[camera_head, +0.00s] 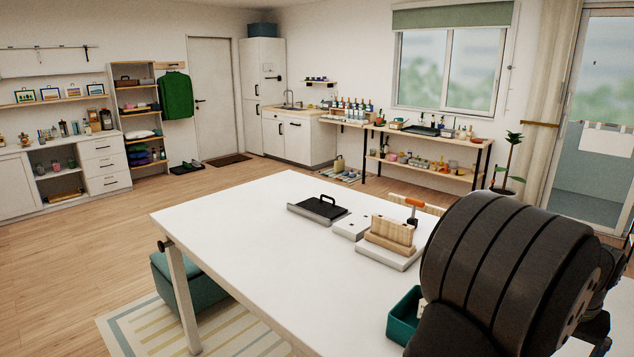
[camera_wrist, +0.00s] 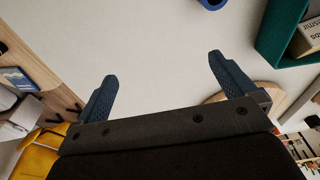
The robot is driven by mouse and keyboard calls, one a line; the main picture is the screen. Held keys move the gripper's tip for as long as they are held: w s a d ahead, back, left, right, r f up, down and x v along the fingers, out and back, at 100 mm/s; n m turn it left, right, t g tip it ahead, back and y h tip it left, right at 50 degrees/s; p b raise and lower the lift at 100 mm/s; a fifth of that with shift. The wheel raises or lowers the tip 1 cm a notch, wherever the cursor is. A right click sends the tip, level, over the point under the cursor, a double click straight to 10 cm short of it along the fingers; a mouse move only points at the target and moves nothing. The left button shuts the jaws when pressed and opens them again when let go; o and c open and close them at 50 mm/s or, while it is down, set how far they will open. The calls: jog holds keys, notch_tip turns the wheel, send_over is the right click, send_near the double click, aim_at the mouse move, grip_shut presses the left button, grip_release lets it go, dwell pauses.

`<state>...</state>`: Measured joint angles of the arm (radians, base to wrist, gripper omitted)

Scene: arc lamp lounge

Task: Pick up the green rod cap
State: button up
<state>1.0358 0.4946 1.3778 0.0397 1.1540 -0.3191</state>
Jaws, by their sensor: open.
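I cannot make out a green rod cap in either view. My gripper (camera_wrist: 162,68) shows in the wrist view with its two blue fingers spread apart and nothing between them. Beyond the fingers is the bare white table (camera_wrist: 150,30). A blue object (camera_wrist: 212,4) is cut off by the top edge of the wrist view. In the head view the white table (camera_head: 250,235) fills the middle, and my dark arm hides its right part. My gripper does not show in the head view.
A teal box (camera_head: 402,322) stands by my arm; it also shows in the wrist view (camera_wrist: 272,42) with a printed item inside. A black tray (camera_head: 318,208), a white block (camera_head: 351,227) and a wooden slotted holder (camera_head: 390,234) stand farther back. The table's left half is clear.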

jog(key=shift+c, duration=0.2)
dwell(0.3)
jog(key=c, duration=0.9)
jog(key=s+a+r+m+h, duration=0.1)
jog(key=s+a+r+m, duration=0.1)
jog(key=a, duration=0.6)
jog(key=s+a+r+m+h, duration=0.1)
jog(key=a+m, duration=0.1)
jog(key=a, duration=0.5)
jog(key=s+a+r+m+h, duration=0.1)
jog(key=s+a+r+m, duration=0.15)
jog(key=a, duration=0.55)
jog(key=x, duration=0.8)
jog(key=w+x, duration=0.1)
jog(key=x, duration=0.3)
jog(key=shift+d+f, duration=0.1)
jog(key=shift+d, duration=0.35)
jog(key=shift+d+x, duration=0.2)
jog(key=shift+x, duration=2.4)
